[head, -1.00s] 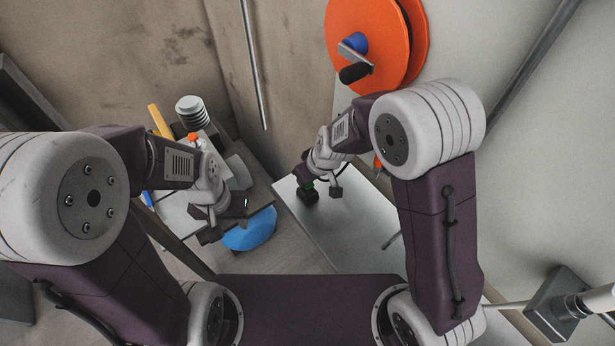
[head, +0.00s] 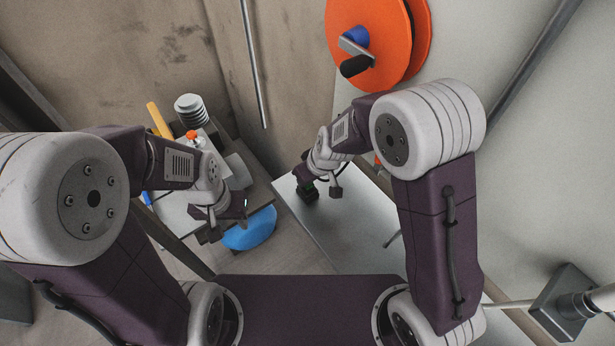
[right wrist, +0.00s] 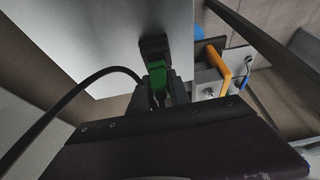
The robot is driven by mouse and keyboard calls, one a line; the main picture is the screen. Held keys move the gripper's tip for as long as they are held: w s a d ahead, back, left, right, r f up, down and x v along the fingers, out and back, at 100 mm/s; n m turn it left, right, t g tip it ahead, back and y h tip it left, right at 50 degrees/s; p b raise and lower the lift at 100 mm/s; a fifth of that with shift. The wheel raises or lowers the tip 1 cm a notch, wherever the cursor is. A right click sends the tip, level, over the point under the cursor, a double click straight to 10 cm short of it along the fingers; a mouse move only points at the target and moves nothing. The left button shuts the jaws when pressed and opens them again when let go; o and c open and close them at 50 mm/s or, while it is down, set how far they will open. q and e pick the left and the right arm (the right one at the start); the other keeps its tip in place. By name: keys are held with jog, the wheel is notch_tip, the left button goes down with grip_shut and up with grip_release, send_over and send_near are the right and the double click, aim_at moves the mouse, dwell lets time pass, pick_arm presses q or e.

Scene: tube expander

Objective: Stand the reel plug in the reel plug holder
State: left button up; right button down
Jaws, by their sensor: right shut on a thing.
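The reel plug is green; in the right wrist view the plug (right wrist: 157,76) is between the fingers of my right gripper (right wrist: 158,92). A dark block, apparently the reel plug holder (right wrist: 154,46), sits at the far end of the plug on the grey surface. I cannot tell how deep the plug sits in it. In the head view the dark block (head: 311,195) is just below my right gripper (head: 305,180), near the work surface's left edge. My left gripper (head: 222,226) is over the side table at left, and its jaw opening is unclear.
An orange reel (head: 368,38) with a black crank handle hangs on the wall above. A blue round seat (head: 250,230) is beside the side table. A yellow bar (head: 160,120) and a ribbed white cylinder (head: 192,110) stand at the left. The grey work surface (head: 350,228) is mostly clear.

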pick_arm(q)
jog(key=shift+f+b, duration=0.4)
jog(key=shift+f, duration=0.05)
pick_arm(e)
jog(key=shift+f, duration=0.4)
pick_arm(q)
jog(key=shift+a+f+b, duration=0.2)
jog(key=shift+f+b, duration=0.1)
pick_arm(e)
jog(key=shift+a+f, duration=0.2)
jog(key=shift+f, duration=0.1)
jog(key=c, duration=1.1)
grip_release()
jog(key=shift+s+a, duration=0.1)
jog(key=shift+a, duration=0.05)
jog(key=shift+c, duration=0.2)
pick_arm(q)
jog(key=shift+s+a+f, duration=0.1)
jog(key=shift+a+f, duration=0.05)
jog(key=shift+a, duration=0.1)
pick_arm(e)
jog(key=shift+a+f, duration=0.1)
pick_arm(q)
jog(key=shift+f, duration=0.1)
